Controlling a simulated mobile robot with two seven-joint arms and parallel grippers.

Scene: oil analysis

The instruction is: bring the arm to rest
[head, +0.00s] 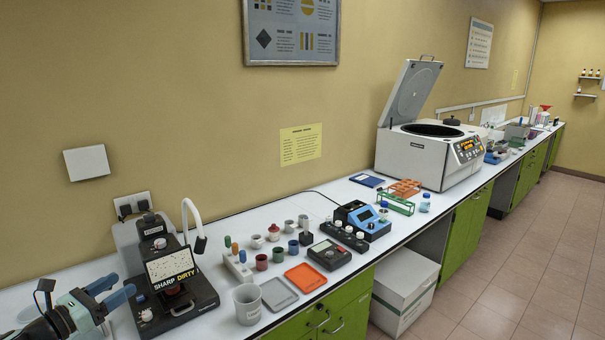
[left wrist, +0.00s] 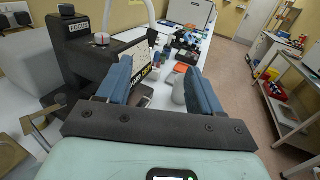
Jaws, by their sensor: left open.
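My left gripper (head: 112,291) comes in at the lower left of the head view, just left of the black microscope stand (head: 172,290). Its two blue fingers are apart with nothing between them. In the left wrist view the open fingers (left wrist: 160,88) show up close, with the stand (left wrist: 75,55) beside and beyond the left finger. I cannot tell whether the gripper touches the stand. My right gripper is not in view.
The white bench (head: 222,276) carries a grey beaker (head: 247,304), a grey tray (head: 279,294), an orange tray (head: 306,277), several small cups and a blue meter (head: 362,219). An open-lidded centrifuge (head: 420,158) stands farther back. The tiled floor (head: 500,260) at right is clear.

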